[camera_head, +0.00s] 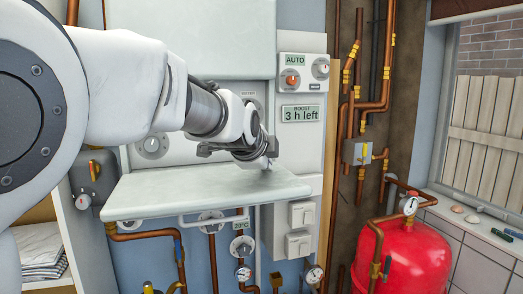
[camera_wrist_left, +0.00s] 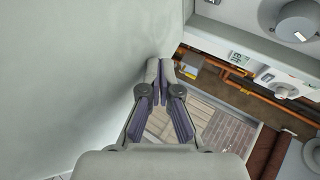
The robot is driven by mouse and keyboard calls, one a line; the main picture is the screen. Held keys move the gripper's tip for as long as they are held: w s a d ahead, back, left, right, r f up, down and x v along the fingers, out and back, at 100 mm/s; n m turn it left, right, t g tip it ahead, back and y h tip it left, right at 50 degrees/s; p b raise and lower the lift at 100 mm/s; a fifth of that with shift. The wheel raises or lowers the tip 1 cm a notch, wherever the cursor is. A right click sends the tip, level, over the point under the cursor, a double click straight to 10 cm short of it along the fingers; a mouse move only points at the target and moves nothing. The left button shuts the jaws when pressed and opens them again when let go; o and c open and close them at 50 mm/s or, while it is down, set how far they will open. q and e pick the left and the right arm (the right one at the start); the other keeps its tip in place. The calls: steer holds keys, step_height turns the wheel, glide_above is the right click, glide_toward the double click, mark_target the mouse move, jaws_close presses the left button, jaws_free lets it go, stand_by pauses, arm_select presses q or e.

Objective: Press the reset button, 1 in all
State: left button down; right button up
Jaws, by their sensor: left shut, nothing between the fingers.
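My left gripper (camera_head: 268,156) is shut and empty. It is low over the pale board, left of and below the control panel (camera_head: 304,130). In the left wrist view its closed fingers (camera_wrist_left: 166,72) point along a large pale surface at the left. My arm hides part of the machine front. My right gripper is not in view.
The pale board (camera_head: 205,190) juts out below my gripper. Copper pipes (camera_head: 350,100) run right of the panel. A red tank (camera_head: 410,262) stands at lower right.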

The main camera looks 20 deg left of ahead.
arm_select(q)
steer(key=w+a+p, duration=0.1)
steer(key=p, duration=0.1)
steer(key=w+a+p, duration=0.1)
steer(key=w+p, duration=0.1)
steer(key=w+a+p, duration=0.1)
steer(key=shift+w+a+r+p, duration=0.15)
steer(key=shift+w+r+p, duration=0.15)
steer(key=shift+w+p, duration=0.1)
steer(key=shift+w+a+f, duration=0.35)
steer(key=shift+w+a, duration=0.25)
steer(key=shift+w, duration=0.25)
steer(key=shift+w+a, duration=0.35)
steer(key=shift+w, duration=0.2)
steer(key=shift+w+a, duration=0.1)
steer(key=shift+w+a, duration=0.15)
steer(key=shift+w+a, duration=0.2)
steer(key=shift+w, duration=0.15)
stand_by(0.8)
steer(key=shift+s+d+b, duration=0.3)
steer(key=shift+s+b, duration=0.15)
steer(key=shift+b, duration=0.15)
steer(key=shift+s+d, duration=0.2)
steer(key=shift+s, duration=0.05)
